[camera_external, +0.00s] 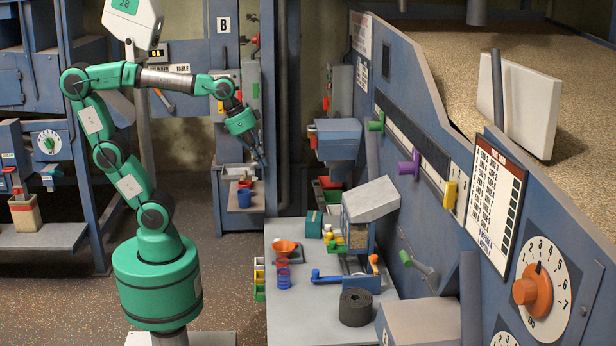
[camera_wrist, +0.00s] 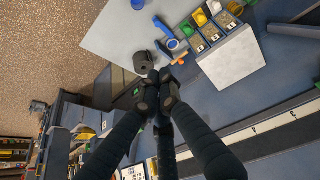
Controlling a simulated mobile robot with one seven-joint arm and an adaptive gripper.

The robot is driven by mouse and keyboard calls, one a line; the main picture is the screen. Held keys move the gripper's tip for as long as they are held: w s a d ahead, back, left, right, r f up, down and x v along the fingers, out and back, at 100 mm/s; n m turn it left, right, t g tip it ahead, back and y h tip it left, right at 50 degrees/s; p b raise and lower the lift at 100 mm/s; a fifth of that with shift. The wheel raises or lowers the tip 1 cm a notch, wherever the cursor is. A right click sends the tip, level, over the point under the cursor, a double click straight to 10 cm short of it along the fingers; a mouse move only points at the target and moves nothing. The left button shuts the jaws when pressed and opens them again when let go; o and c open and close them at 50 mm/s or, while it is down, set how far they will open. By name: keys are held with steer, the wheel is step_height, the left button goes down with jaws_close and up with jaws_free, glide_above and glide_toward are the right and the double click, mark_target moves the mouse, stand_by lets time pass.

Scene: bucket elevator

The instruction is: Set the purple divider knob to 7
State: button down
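The purple divider knob (camera_external: 409,164) sits on the slanted slot and scale strip (camera_external: 424,151) of the blue machine panel, between a green knob (camera_external: 376,122) and a yellow knob (camera_external: 450,194). Its scale reading is too small to tell. My gripper (camera_external: 262,161) hangs pointing down, well left of the panel and apart from the purple knob. In the wrist view, my gripper's dark fingertips (camera_wrist: 159,94) lie close together; whether a gap remains is unclear. The purple knob cannot be made out there. A pale numbered strip (camera_wrist: 270,122) shows at the right.
A grey bench (camera_external: 288,318) below the panel holds an orange funnel (camera_external: 285,247), blue rings (camera_external: 284,278), a black roll (camera_external: 356,306) and a sample box (camera_external: 370,201). An orange dial (camera_external: 535,290) is at the right. A dark post (camera_external: 283,100) stands behind my gripper.

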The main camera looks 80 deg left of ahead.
mark_target(406, 169)
steer(key=w+d+r+h+p, duration=0.1)
steer(key=w+r+p, duration=0.4)
steer(key=w, duration=0.6)
steer(key=w+d+r+h+p, duration=0.1)
steer(key=w+r+p, duration=0.2)
steer(key=w+r, duration=0.6)
steer(key=w+d+h+p, duration=0.1)
steer(key=w+p, duration=0.7)
steer(key=w, duration=1.5)
steer(key=shift+f+m+g+h, duration=0.3)
steer(key=shift+m+g+h, duration=0.1)
steer(key=shift+h, duration=0.2)
steer(key=w+d+f, duration=0.3)
steer(key=d+f, duration=0.5)
steer(key=f, duration=0.1)
steer(key=shift+w+p, duration=0.15)
steer(key=shift+p, duration=0.2)
steer(key=shift+d+f, duration=0.1)
steer(key=shift+d, duration=0.05)
